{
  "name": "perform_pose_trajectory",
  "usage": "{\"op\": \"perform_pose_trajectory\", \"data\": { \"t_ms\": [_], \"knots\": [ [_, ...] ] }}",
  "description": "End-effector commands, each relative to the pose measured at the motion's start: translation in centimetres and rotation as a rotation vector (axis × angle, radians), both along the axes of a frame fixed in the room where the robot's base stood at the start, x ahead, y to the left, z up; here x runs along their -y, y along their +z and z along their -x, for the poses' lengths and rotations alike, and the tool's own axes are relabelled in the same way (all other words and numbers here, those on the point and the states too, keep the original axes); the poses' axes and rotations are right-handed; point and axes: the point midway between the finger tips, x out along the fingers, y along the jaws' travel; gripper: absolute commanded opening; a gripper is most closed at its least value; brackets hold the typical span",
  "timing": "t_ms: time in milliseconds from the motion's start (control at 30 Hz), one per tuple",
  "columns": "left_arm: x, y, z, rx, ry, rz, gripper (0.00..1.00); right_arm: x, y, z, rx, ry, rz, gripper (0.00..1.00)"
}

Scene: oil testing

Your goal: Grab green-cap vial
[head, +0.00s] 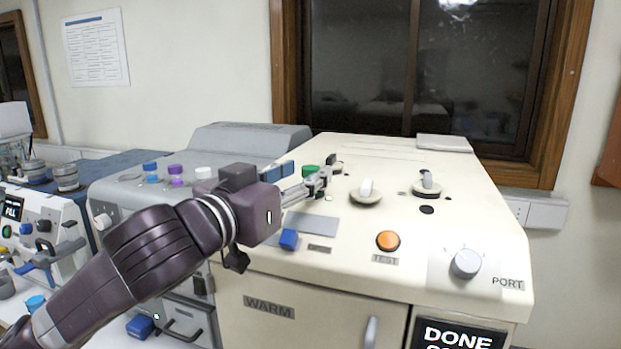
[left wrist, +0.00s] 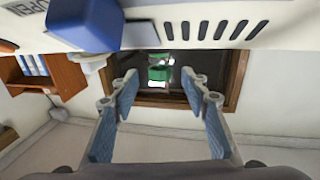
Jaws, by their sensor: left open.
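The green-cap vial (head: 310,171) shows in the head view as a green cap on top of the cream WARM machine (head: 262,262), partly hidden by my left gripper. My left gripper (head: 322,182) is open and reaches in from the left, its fingers close to the cap. In the left wrist view, the green cap (left wrist: 160,73) lies between and beyond the spread fingertips of my left gripper (left wrist: 157,92), with nothing held. The vial's body cannot be made out clearly. My right gripper is in neither view.
The cream machine's top also carries an orange TEST button (head: 388,240), a grey PORT dial (head: 466,263), two white knobs and a blue knob (head: 288,239). A grey machine (head: 130,195) with blue, purple and white caps stands to the left. A dark window (head: 425,75) is behind.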

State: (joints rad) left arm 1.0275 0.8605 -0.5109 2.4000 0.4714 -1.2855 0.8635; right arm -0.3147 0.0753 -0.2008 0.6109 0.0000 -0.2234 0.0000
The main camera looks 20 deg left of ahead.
Motion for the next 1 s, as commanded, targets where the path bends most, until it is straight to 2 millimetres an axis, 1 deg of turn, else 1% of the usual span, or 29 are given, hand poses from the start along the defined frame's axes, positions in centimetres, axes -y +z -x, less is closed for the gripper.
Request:
{"op": "perform_pose_trajectory", "data": {
  "t_ms": [33,100,200,333,467,833,1000],
  "knots": [
    [0.2,0.3,-0.8,-0.004,0.0,0.0,0.42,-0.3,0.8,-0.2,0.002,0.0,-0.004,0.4],
    [0.4,0.2,-1.8,-0.002,0.001,0.001,0.42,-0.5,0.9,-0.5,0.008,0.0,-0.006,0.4],
    [0.6,0.2,-2.5,0.0,0.001,0.001,0.42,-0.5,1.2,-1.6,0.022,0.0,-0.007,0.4],
    [0.7,0.1,-2.7,0.001,0.0,-0.001,0.42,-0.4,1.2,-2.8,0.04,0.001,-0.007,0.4],
    [0.7,0.0,-2.7,0.001,0.0,-0.001,0.41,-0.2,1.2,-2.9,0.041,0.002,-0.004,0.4],
    [0.6,0.1,-2.7,0.001,0.001,0.0,0.0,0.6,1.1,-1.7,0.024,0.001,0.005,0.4],
    [0.6,0.1,-2.7,0.001,0.001,0.0,0.0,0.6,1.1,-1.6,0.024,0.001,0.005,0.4]
  ]
}}
